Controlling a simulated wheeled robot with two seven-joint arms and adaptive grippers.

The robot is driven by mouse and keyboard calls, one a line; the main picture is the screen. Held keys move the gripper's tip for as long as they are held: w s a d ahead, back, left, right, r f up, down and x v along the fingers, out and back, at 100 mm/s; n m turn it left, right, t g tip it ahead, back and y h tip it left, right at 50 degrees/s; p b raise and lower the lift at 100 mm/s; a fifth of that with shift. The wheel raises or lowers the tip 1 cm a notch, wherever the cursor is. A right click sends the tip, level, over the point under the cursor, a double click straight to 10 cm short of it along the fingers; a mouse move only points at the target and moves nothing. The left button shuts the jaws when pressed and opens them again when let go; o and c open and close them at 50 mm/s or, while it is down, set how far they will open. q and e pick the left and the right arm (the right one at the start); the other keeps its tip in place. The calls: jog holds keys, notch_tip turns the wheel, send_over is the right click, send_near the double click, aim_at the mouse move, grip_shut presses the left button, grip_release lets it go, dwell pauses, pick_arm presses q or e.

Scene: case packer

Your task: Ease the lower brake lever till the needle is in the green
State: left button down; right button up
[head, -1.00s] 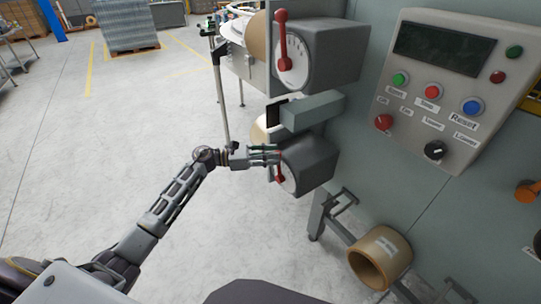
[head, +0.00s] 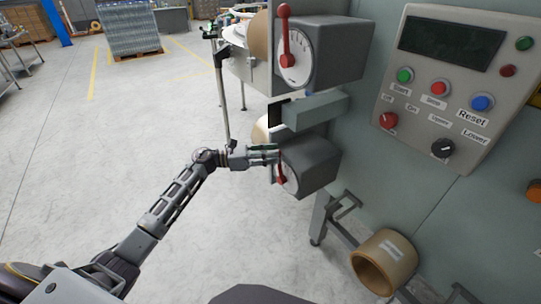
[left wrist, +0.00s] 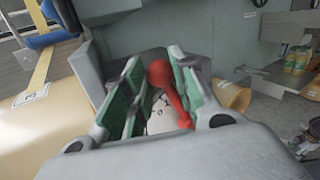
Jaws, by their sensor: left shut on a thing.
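The lower brake lever is red and sits on the face of the lower grey brake box (head: 312,164) in the head view. In the left wrist view the red lever (left wrist: 165,78) lies between the green-padded fingers. My left gripper (head: 279,156) is shut on the lever. The white dial (head: 290,184) behind it is partly covered by the fingers, and I cannot make out its needle or a green zone. My right gripper is not in view.
Above is the upper brake box (head: 333,50) with its own red lever (head: 285,35). A grey block (head: 314,110) juts out between the boxes. A control panel (head: 450,75) is at right, and a tape roll (head: 384,260) lies below. The floor at left is open.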

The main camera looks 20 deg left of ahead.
pick_arm(q)
jog(key=c, duration=1.1)
grip_release()
jog(key=shift+c, duration=0.2)
jog(key=shift+a, duration=0.1)
jog(key=v, duration=1.1)
jog(key=shift+a, duration=0.4)
jog(key=shift+s+f, duration=0.1)
jog(key=shift+s, duration=0.05)
